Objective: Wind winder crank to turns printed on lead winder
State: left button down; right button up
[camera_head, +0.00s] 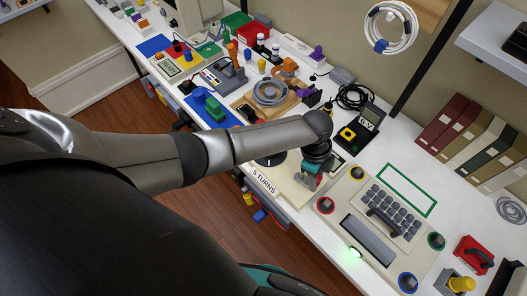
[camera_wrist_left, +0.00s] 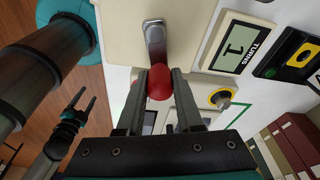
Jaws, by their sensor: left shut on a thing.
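The lead winder (camera_head: 285,187) is a cream base at the table's front edge. Its printed label (camera_head: 264,180) reads "5 TURNS". My left gripper (camera_head: 306,186) is over the winder, and its arm hides part of it. In the left wrist view the left gripper (camera_wrist_left: 158,90) is shut on the red knob (camera_wrist_left: 159,82) of the winder crank (camera_wrist_left: 154,42), a metal arm. The turns display (camera_wrist_left: 234,47) beside it reads 1. My right gripper (camera_wrist_left: 80,103) shows small in that view, fingers apart and empty, away from the winder.
A keypad console (camera_head: 375,225) with coloured round buttons and a lit green lamp stands right of the winder. Binders (camera_head: 470,140) line the back right. A green outlined rectangle (camera_head: 434,211) is bare.

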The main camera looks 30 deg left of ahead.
pick_arm(q)
jog(key=w, duration=0.1)
jog(key=w+b, duration=0.1)
jog(key=shift+w+a+f, duration=0.1)
jog(key=shift+w+a, duration=0.2)
jog(key=shift+a, duration=0.1)
jog(key=shift+w+a+b, duration=0.6)
jog(key=shift+w+a, duration=0.05)
jog(key=shift+a, duration=0.15)
jog(key=shift+w+a, duration=0.15)
jog(key=shift+a, duration=0.1)
jog(key=shift+d, duration=0.1)
